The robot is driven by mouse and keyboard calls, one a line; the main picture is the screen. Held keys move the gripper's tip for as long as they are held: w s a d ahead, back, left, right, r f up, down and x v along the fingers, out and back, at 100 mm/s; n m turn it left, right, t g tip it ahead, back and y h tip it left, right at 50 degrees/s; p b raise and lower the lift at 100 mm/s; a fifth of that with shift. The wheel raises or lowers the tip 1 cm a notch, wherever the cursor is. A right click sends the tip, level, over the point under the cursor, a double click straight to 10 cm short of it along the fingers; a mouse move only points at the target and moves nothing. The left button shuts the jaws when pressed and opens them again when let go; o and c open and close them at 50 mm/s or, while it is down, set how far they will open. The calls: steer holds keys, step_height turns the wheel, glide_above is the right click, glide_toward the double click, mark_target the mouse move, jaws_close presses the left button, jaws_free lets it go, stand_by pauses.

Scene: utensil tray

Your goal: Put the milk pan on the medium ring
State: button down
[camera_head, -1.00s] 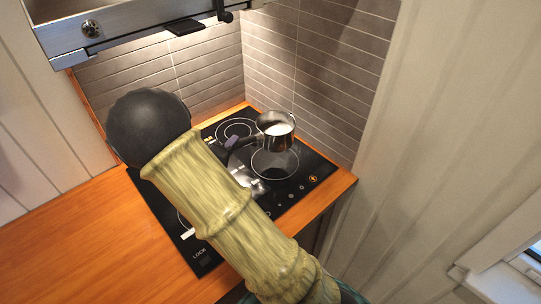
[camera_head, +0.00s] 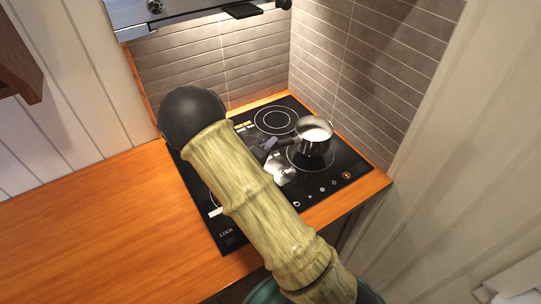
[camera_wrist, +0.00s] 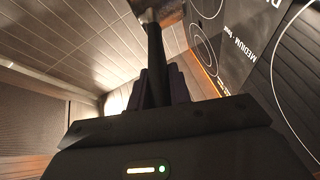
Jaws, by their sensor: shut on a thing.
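The wrist view shows a "MEDIUM" label (camera_wrist: 263,37) beside a ring (camera_wrist: 204,48).
Another ring (camera_head: 257,122) lies behind the pan. Tiled walls (camera_head: 350,70) stand close behind and to the right. A hood (camera_head: 185,15) hangs above at the back. My arm hides the cooktop's left part. The wooden counter (camera_head: 90,220) at left is clear.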

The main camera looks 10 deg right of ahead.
steer(key=shift+f+p, duration=0.3)
steer(key=shift+f, duration=1.7)
steer(key=c, duration=1.3)
jaws_free()
steer(key=shift+f, duration=0.15)
steer(key=b+v, duration=0.2)
steer(key=v, duration=1)
steer(key=shift+b, duration=0.4)
